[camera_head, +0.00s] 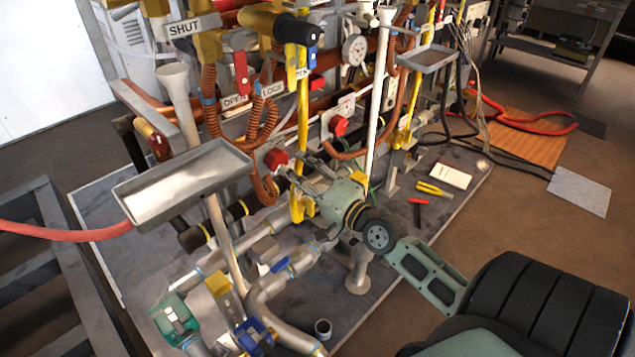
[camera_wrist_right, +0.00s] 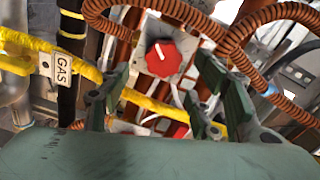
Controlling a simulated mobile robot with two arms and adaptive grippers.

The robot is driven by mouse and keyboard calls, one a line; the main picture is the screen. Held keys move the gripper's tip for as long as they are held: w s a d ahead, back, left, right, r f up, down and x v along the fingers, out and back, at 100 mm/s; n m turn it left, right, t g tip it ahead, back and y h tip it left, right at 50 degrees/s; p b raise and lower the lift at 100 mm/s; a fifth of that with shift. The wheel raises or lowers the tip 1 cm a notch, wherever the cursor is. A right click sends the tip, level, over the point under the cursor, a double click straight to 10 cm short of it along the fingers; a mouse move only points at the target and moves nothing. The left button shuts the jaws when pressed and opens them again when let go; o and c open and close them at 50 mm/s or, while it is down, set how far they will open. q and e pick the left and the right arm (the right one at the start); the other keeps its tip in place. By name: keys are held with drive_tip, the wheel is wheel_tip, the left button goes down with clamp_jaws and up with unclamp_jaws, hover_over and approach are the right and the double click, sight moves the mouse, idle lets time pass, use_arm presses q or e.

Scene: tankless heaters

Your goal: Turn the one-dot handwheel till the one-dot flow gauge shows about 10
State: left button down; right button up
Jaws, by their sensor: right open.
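My right gripper (camera_head: 304,170) reaches in from the lower right with its fingers spread and empty. In the right wrist view a red knob (camera_wrist_right: 163,59) with a white pointer mark shows beyond and between the open fingers (camera_wrist_right: 163,85), apart from them. In the head view a red knob (camera_head: 275,158) on a grey plate is just past the fingertips. Another red knob (camera_head: 338,126) sits further right on a similar plate. A round white-faced gauge (camera_head: 354,50) is higher up. No dot markings or gauge reading can be made out. My left gripper is not in view.
A yellow pipe (camera_wrist_right: 150,103) and corrugated copper hoses (camera_wrist_right: 270,22) crowd around the fingers. A "GAS" tag (camera_wrist_right: 62,68) hangs at left. A grey metal tray (camera_head: 182,180) stands at left. Hand tools (camera_head: 432,189) lie on the base plate, with open floor at right.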

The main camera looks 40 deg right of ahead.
drive_tip(key=s, duration=0.6)
drive_tip(key=shift+d, duration=0.2)
drive_tip(key=shift+c, duration=0.6)
